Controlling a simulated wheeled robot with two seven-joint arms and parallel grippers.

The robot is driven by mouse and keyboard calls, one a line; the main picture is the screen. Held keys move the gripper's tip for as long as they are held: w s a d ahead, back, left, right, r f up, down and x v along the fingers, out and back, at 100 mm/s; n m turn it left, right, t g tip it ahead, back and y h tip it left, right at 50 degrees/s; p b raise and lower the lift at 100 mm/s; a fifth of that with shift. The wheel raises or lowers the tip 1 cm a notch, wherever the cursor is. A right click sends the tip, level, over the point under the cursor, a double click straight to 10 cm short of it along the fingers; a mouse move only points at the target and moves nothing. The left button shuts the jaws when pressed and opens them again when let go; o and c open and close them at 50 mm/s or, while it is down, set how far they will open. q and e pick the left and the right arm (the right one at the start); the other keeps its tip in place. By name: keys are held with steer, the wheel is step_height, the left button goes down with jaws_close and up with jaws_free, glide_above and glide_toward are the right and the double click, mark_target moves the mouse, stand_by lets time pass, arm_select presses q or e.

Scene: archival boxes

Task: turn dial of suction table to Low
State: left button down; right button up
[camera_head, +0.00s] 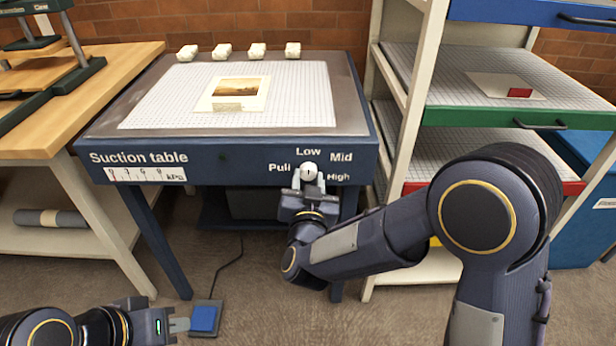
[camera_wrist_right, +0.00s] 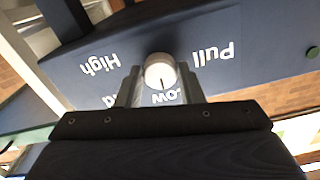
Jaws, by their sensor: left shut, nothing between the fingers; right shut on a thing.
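The suction table (camera_head: 115,140) has a dark blue front panel with the labels Pull, Low, Mid and High around a white round dial (camera_head: 309,170). My right gripper (camera_head: 308,184) is at the panel, shut on the dial, with a finger on either side. In the right wrist view the dial (camera_wrist_right: 159,68) shows upside down between the fingers, and its dark mark points towards the Low label (camera_wrist_right: 166,97). The fingers partly cover Low and Mid there. My left gripper (camera_head: 180,325) is shut and empty, low at the bottom left, far from the dial.
A picture on a mount (camera_head: 238,92) lies on the table's gridded top, with several small white weights (camera_head: 222,50) along the back. A blue foot pedal (camera_head: 204,318) is on the floor beside my left gripper. A shelf rack (camera_head: 395,80) stands close on the right.

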steer(key=shift+f+n, duration=0.1)
steer(key=shift+n, duration=0.2)
stand_by(0.4)
steer(key=o, duration=1)
steer(key=s+p, duration=0.1)
steer(key=s, duration=0.7)
steer(key=shift+w, duration=0.1)
